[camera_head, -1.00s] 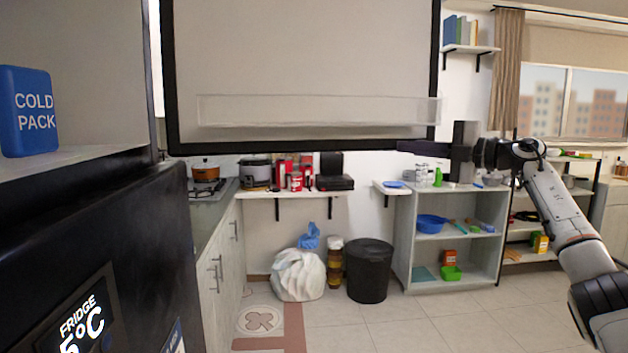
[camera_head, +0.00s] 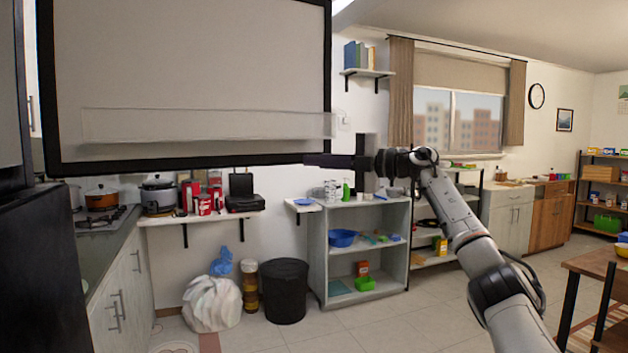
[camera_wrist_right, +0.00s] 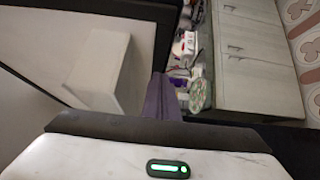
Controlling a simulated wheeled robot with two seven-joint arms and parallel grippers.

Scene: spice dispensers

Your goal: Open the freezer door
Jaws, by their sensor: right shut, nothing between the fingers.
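The freezer door (camera_head: 200,45) stands open at the upper left of the head view. It shows a pale inner panel with a black frame and a clear shelf along its lower part. The black fridge body (camera_head: 40,265) fills the left edge; the freezer's inside is mostly out of view. My right gripper (camera_head: 312,160) is at the door's lower right corner. Its dark fingers are shut and empty; I cannot tell whether they touch the frame. The fingers (camera_wrist_right: 162,95) also show beside the door panel (camera_wrist_right: 130,20) in the right wrist view. My left gripper is not in view.
A counter with a stove (camera_head: 105,218) runs behind the door. A wall shelf with pots and boxes, a white bag (camera_head: 212,303), a black bin (camera_head: 285,290) and an open shelf unit (camera_head: 335,265) stand beyond. The floor at centre right is clear; a wooden table (camera_head: 595,262) is at the right.

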